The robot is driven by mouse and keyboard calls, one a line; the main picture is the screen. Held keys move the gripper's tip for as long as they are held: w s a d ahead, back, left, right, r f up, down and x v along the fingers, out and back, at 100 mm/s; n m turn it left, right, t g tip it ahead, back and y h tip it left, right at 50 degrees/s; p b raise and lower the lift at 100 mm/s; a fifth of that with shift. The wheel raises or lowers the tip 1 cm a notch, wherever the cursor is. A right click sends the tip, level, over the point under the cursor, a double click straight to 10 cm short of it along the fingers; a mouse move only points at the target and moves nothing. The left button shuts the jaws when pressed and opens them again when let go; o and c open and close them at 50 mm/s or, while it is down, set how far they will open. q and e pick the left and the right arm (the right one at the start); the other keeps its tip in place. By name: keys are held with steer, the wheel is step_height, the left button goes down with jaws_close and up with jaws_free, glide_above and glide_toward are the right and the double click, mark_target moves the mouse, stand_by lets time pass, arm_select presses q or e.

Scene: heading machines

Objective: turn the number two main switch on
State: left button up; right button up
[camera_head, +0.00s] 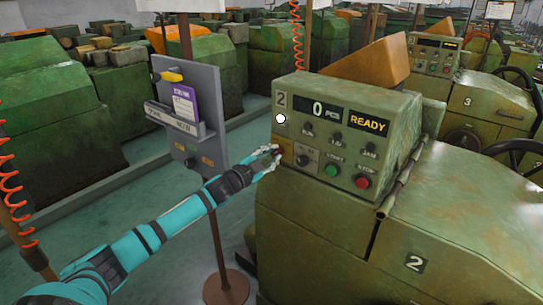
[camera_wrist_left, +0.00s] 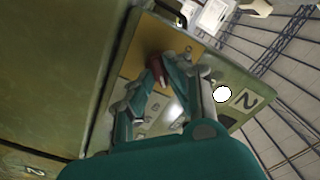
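The number two machine's control box (camera_head: 330,130) carries a "2" plate and a display reading "0 PCS" and "READY". A yellow-brown plate (camera_head: 287,153) is on its lower left corner. In the left wrist view this plate (camera_wrist_left: 136,62) bears a dark red switch handle (camera_wrist_left: 157,76). My left gripper (camera_head: 276,153) is at that corner. In the left wrist view its fingers (camera_wrist_left: 164,64) converge at the red handle and seem shut on it. The fingers partly hide the handle, so its turned position is unclear. A round white spot (camera_head: 281,118) shows above the plate. My right gripper is not in view.
A grey stand panel (camera_head: 188,115) with a purple card stands left of the box, close to my left arm. Green (camera_head: 333,170) and red (camera_head: 363,182) buttons are on the box front. Another machine marked 3 (camera_head: 467,101) stands behind. Floor shows at left.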

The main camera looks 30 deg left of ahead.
arm_select(q)
steer(key=shift+o, duration=1.2)
steer(key=shift+s, duration=0.1)
steer(key=s+a, duration=0.1)
steer(key=s, duration=1)
steer(key=shift+s, duration=0.4)
